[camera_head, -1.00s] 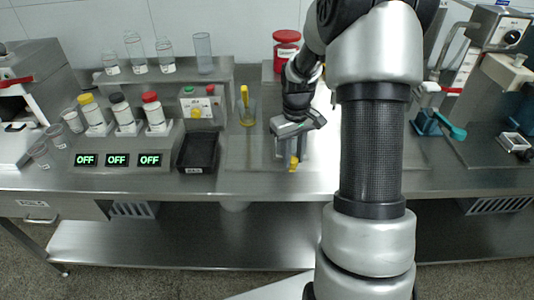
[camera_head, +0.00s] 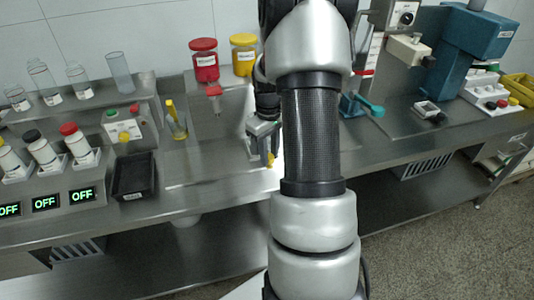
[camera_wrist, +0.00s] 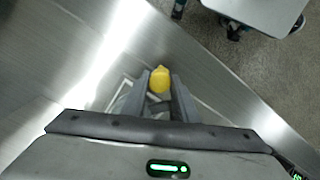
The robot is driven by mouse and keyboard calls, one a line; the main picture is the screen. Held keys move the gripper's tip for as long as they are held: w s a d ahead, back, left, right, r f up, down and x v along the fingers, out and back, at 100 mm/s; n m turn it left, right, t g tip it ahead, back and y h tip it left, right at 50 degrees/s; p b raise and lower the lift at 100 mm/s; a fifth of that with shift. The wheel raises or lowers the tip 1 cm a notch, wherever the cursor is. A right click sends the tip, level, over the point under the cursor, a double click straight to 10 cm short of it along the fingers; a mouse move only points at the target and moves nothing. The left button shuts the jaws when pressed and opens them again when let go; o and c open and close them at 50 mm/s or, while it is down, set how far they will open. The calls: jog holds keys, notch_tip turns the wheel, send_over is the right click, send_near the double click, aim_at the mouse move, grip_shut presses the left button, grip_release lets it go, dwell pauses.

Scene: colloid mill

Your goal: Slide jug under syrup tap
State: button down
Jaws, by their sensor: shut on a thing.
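My gripper (camera_head: 268,157) points down low over the steel bench, right of and nearer than the red tap (camera_head: 214,92). In the wrist view, my gripper (camera_wrist: 160,92) is shut on a yellow part (camera_wrist: 160,79) between its two grey fingers. This yellow part also shows below the fingers in the head view (camera_head: 270,159). It may be the jug's handle, but I cannot make out a jug body. The red tap hangs below a red-lidded jar (camera_head: 204,60). A yellow jar (camera_head: 243,55) stands beside that one.
A clear vessel with a yellow stick-like part (camera_head: 175,119) stands left of the tap. A black tray (camera_head: 134,177) lies farther left. A blue-green machine (camera_head: 466,50) stands at right. My arm hides part of the bench. The bench's front edge is close to my gripper.

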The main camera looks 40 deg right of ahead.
jog(key=c, duration=1.4)
grip_release()
jog(key=shift+r, duration=0.1)
notch_tip(320, 180, up, 17)
jog(key=p, duration=0.1)
jog(key=shift+a+p, duration=0.15)
jog(key=shift+p, duration=0.2)
jog(key=shift+r, duration=0.1)
